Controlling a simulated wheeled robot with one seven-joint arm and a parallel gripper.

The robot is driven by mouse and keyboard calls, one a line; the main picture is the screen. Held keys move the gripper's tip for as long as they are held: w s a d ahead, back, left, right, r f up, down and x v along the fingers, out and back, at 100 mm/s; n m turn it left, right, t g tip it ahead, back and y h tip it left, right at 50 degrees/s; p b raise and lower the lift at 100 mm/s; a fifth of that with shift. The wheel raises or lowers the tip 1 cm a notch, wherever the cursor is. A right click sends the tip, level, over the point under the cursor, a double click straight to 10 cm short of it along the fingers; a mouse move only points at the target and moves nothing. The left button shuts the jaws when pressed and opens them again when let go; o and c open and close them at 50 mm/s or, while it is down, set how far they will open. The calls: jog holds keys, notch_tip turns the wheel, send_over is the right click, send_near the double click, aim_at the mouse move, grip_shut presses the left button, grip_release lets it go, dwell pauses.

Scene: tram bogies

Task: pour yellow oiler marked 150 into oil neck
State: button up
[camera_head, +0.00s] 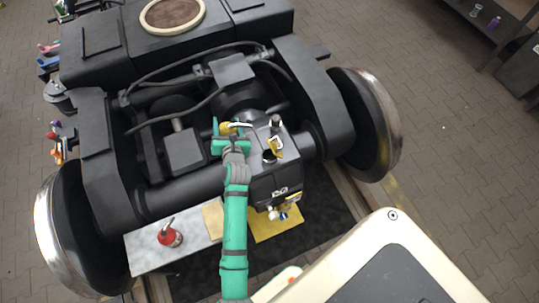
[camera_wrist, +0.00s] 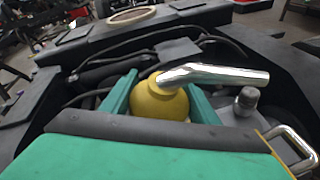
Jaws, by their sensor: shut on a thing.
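The yellow oiler (camera_wrist: 158,100) is between the green fingers of my gripper (camera_wrist: 160,92), which is shut on it. Its silver spout points right and looks about level in the wrist view. No 150 mark can be read. In the head view the oiler (camera_head: 227,128) shows small at the end of my arm, by my gripper (camera_head: 231,141), above the left side of the gearbox housing (camera_head: 275,180). A dark round opening, apparently the oil neck (camera_head: 268,157), is on the housing's top, right of and nearer than my gripper. The oiler is apart from it.
A red oiler (camera_head: 170,237) stands on a pale board (camera_head: 145,253) at the left. A yellow tag or cap (camera_head: 276,146) sits beside the opening. A grey plug-like fitting (camera_wrist: 247,99) and a metal handle (camera_wrist: 291,144) are near the spout. Black hoses (camera_head: 165,118) run behind.

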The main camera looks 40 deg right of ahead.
dwell(0.3)
jog(key=shift+s+d+r+m, duration=0.1)
jog(key=shift+s+d+m, duration=0.1)
jog(key=shift+m, duration=0.1)
jog(key=shift+r, duration=0.1)
jog(key=shift+a+r+t, duration=0.1)
jog(key=shift+a+t, duration=0.05)
jog(key=shift+t, duration=0.15)
jog(key=shift+d+r, duration=0.15)
jog(key=shift+d, duration=0.1)
jog(key=shift+s+d+r+m+y, duration=0.1)
jog(key=shift+s+r+m+y, duration=0.05)
jog(key=shift+r+m+y, duration=0.2)
